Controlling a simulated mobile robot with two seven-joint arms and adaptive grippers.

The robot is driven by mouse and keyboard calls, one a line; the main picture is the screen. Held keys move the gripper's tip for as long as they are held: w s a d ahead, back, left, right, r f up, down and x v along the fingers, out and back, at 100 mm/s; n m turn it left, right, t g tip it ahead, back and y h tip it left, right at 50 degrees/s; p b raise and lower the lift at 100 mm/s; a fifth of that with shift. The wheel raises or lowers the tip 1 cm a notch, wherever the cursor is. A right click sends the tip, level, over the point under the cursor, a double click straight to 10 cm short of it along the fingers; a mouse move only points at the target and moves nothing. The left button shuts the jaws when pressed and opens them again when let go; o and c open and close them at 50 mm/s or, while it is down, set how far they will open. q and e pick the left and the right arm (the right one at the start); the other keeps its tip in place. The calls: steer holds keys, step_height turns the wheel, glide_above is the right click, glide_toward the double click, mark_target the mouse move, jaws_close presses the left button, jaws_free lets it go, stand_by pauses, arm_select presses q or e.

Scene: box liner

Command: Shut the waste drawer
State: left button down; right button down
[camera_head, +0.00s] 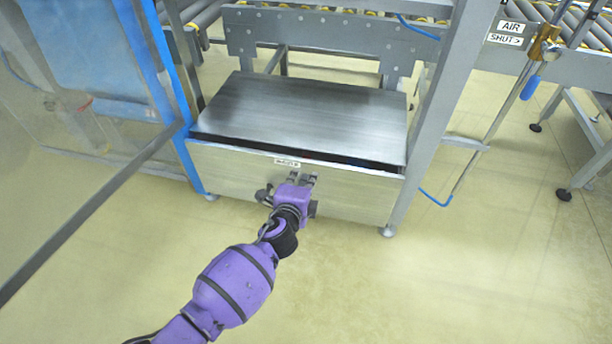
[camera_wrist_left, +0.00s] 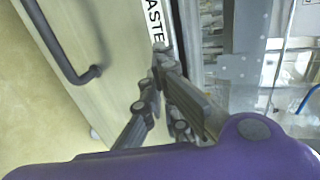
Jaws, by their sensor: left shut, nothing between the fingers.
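The waste drawer (camera_head: 352,190) is a low brushed-metal drawer under a flat metal top. A dark slot shows between its front panel and the top, so it stands a little open. A white label (camera_head: 287,162) sits on its upper edge. My left gripper (camera_head: 303,178) is shut and empty in front of the panel, just below the label. In the left wrist view, the gripper (camera_wrist_left: 160,62) points at the panel's top edge beside a label (camera_wrist_left: 154,25) reading "ASTE". A dark bar handle (camera_wrist_left: 62,45) shows on the panel (camera_wrist_left: 105,60). Whether the fingers touch the panel is unclear.
A metal frame post (camera_head: 437,110) stands right of the drawer. A blue-edged clear panel (camera_head: 150,60) is on the left. An air valve (camera_head: 543,45) with a lever and pipe is at the right. The floor in front is clear.

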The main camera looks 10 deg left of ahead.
mark_target(309, 163)
arm_select(q)
steer(key=shift+w, duration=0.9)
steer(key=shift+w, duration=0.1)
steer(key=w+b, duration=0.1)
steer(key=w, duration=0.3)
steer(key=shift+w+d, duration=0.15)
steer(key=shift+w, duration=0.25)
steer(key=shift+w+r, duration=0.1)
steer(key=shift+r, duration=0.1)
